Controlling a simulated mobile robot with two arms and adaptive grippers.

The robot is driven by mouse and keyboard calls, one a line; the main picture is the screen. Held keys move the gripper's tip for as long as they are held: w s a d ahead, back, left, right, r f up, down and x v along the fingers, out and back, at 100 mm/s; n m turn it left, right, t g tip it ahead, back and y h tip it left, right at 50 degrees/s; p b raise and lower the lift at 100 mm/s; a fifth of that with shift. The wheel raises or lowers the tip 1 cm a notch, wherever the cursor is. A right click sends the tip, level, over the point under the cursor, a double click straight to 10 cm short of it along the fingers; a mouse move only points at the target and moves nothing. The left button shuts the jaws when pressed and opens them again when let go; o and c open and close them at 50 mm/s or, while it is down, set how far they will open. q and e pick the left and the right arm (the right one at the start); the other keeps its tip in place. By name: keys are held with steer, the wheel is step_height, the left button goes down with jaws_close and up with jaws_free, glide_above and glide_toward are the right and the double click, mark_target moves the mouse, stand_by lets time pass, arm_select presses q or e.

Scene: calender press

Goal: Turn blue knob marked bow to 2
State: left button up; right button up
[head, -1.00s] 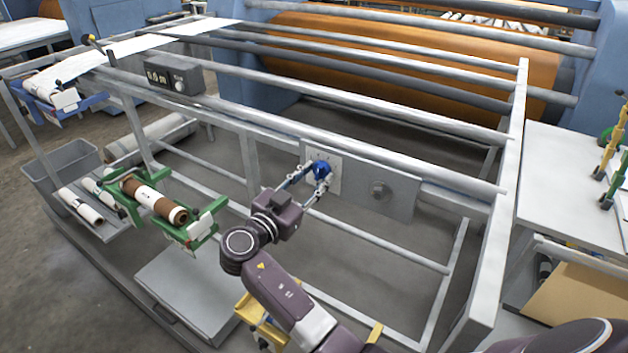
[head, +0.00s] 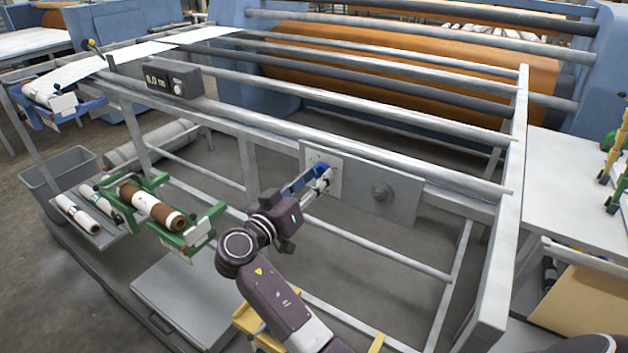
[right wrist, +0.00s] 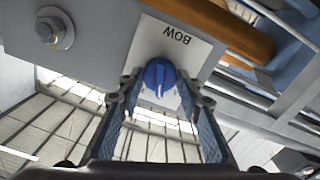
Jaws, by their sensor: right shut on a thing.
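The blue knob (right wrist: 158,76) is on a white plate (right wrist: 178,42) marked BOW; the lettering reads upside down in the right wrist view. A pale line on the knob's face runs nearly straight up and down in that view. The scale numbers cannot be read. My right gripper (right wrist: 162,88) is shut on the knob, one finger on each side. In the head view my right gripper (head: 321,174) reaches the plate from below left, and its fingers mostly hide the knob. My left gripper is not in view.
A grey round fitting (head: 382,193) sits on the same grey panel, right of the plate. A long roller runs just above. A green-ended holder with a brown roll (head: 150,203) stands at left. A display box (head: 172,80) is on the upper rail.

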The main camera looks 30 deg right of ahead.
steer(key=shift+r, duration=0.15)
steer(key=o, duration=1.2)
steer(key=shift+d, duration=0.15)
step_height(320, 180, up, 10)
steer(key=shift+f, duration=0.1)
steer(key=shift+f, duration=0.1)
